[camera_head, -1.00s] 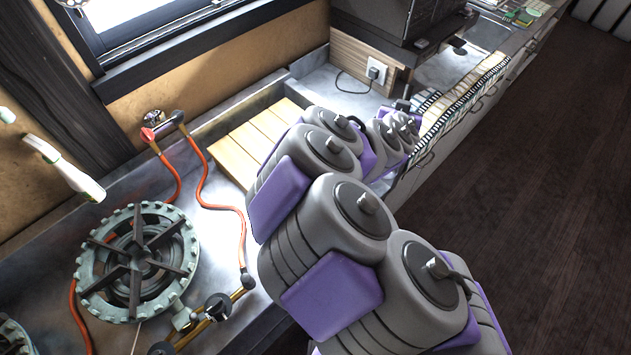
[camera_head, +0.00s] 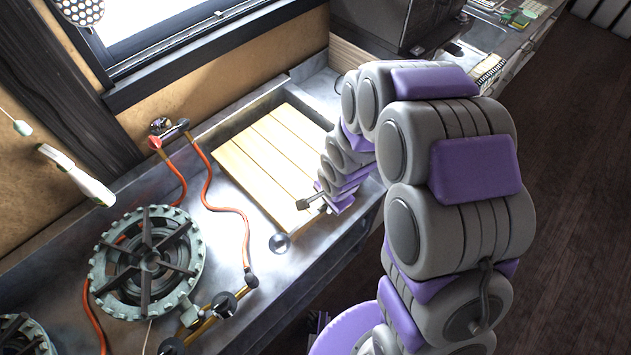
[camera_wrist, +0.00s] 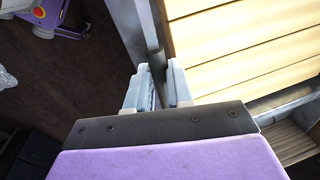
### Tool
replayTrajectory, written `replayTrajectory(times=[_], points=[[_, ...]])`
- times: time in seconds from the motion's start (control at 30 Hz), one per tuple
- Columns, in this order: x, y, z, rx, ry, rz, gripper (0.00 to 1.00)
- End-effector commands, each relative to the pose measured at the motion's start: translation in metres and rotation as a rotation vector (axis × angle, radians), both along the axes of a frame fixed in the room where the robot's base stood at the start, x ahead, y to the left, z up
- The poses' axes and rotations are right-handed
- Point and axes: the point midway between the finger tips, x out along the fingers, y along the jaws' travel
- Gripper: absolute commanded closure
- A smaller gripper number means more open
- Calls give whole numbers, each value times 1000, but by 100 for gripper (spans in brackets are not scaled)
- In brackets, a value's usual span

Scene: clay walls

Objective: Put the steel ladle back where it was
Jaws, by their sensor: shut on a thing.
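My gripper (camera_wrist: 158,70) is shut on a dark grey rod (camera_wrist: 152,38), which looks like the handle of the steel ladle; the rod runs up between the two pale fingers in the wrist view. In the head view my gripper (camera_head: 311,201) is small, near the front right edge of the slatted wooden board. A small round shiny metal piece (camera_head: 280,243) shows just below and left of it, over the steel counter. It may be the ladle's bowl; I cannot tell whether it joins the rod or touches the counter.
The slatted wooden board (camera_head: 265,150) lies in a recess of the steel counter (camera_head: 262,285). A gas burner (camera_head: 146,262) and orange hoses (camera_head: 205,190) are left of it. A perforated utensil (camera_head: 80,10) hangs by the window; a white-handled utensil (camera_head: 78,175) is on the left wall.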

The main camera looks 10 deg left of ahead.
Motion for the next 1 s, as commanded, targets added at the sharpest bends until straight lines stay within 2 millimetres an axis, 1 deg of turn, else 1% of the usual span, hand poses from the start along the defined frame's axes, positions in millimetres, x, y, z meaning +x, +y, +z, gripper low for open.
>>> replayTrajectory(times=[0.03, 0.17, 0.4, 0.5, 0.57, 0.8, 1.0], points=[[-5, 4, 1, 15, 13, -5, 100], [-9, 7, -1, 29, 23, -10, 100], [-9, 6, -1, 30, 23, -10, 100], [-4, 6, -2, 32, 23, -11, 100], [3, 6, -3, 33, 23, -10, 100], [54, 5, -8, 32, 20, -13, 100], [90, 5, -12, 33, 21, -12, 100]])
